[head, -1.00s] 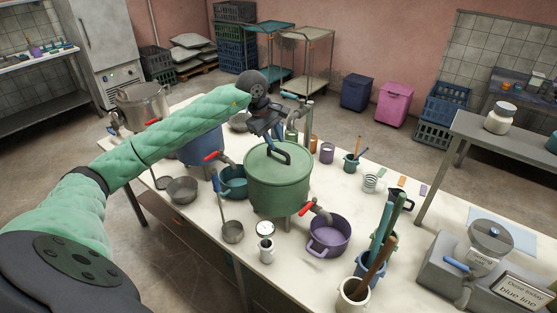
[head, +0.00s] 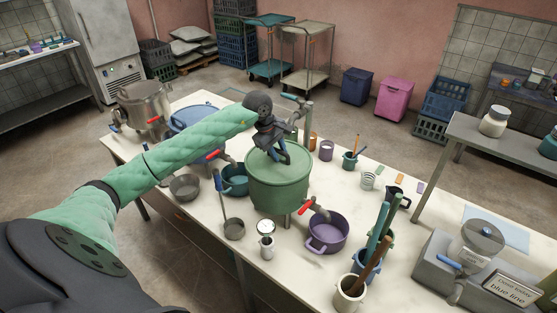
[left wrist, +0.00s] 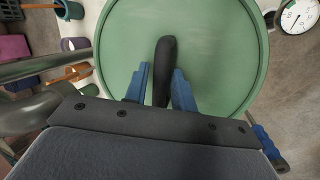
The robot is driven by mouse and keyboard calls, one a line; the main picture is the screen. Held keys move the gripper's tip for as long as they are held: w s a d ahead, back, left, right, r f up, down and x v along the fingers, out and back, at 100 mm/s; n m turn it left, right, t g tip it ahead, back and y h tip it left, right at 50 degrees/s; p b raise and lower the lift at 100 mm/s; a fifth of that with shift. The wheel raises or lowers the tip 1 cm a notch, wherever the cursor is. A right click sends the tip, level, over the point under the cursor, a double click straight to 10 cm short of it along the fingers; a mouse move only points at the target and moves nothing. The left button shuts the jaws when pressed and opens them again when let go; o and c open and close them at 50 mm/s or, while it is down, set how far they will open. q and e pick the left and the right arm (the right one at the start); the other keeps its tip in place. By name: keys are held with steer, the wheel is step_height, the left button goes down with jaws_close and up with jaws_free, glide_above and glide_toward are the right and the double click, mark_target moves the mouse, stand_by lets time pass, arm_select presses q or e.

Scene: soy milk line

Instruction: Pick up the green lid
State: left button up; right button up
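The green lid (head: 262,163) lies flat on the green pot (head: 278,195) in the middle of the table. In the left wrist view the round lid (left wrist: 222,55) fills most of the picture, with its black bar handle (left wrist: 165,55) pointing away from me. My left gripper (head: 282,156) is right over the lid, down at the handle. In the left wrist view its two blue fingers (left wrist: 162,82) stand one on each side of the handle. They look open, with a narrow gap; contact is not clear. My right gripper is not in view.
A red-handled tap (head: 308,205) sticks out of the pot above a purple pot (head: 328,233). A blue pot (head: 193,118) and a teal pot (head: 234,180) stand to the left. A metal post with a tap (head: 305,118) rises close behind the gripper.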

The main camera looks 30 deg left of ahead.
arm_select(q)
jaws_close()
steer(key=shift+r, duration=0.1)
